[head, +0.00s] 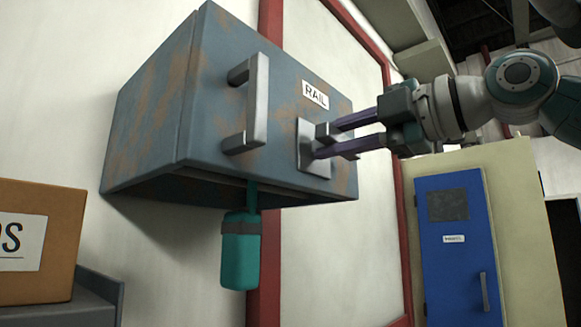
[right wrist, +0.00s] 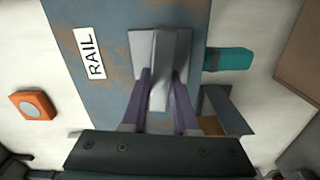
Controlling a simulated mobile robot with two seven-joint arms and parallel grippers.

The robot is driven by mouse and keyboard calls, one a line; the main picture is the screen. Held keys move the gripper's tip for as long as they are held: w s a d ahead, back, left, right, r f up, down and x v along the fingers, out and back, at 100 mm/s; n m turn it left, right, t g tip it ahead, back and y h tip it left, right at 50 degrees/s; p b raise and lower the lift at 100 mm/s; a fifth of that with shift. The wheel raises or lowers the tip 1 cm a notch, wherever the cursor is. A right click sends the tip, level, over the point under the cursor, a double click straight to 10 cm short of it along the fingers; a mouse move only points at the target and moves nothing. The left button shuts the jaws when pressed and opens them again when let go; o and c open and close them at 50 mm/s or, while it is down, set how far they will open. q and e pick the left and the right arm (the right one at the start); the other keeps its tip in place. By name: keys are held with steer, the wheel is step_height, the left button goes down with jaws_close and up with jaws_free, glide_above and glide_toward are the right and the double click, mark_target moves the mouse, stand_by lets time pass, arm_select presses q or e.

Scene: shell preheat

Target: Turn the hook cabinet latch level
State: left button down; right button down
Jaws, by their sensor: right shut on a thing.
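A worn grey-blue wall cabinet (head: 220,110) hangs on the wall and bears a label reading RAIL (head: 315,95). Its latch (head: 314,168) is a grey lever on a square plate, right of the door's bar handle (head: 257,105). My right gripper (head: 322,143) reaches in from the right, its purple fingers shut on the lever, one above and one below. In the right wrist view the lever (right wrist: 168,55) lies between the fingers, running roughly along the label's long side. The fingers partly hide it in the head view, so its exact tilt is hard to tell. My left gripper is out of view.
A teal canister (head: 240,250) hangs below the cabinet. A cardboard box (head: 40,240) stands on a grey surface at the left. A blue locker door (head: 460,240) is at the right. An orange wall box (right wrist: 34,106) shows in the right wrist view.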

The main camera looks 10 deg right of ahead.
steer(key=shift+f+n, duration=0.2)
steer(key=shift+n, duration=0.4)
steer(key=c, duration=0.7)
jaws_free()
steer(key=shift+r, duration=0.1)
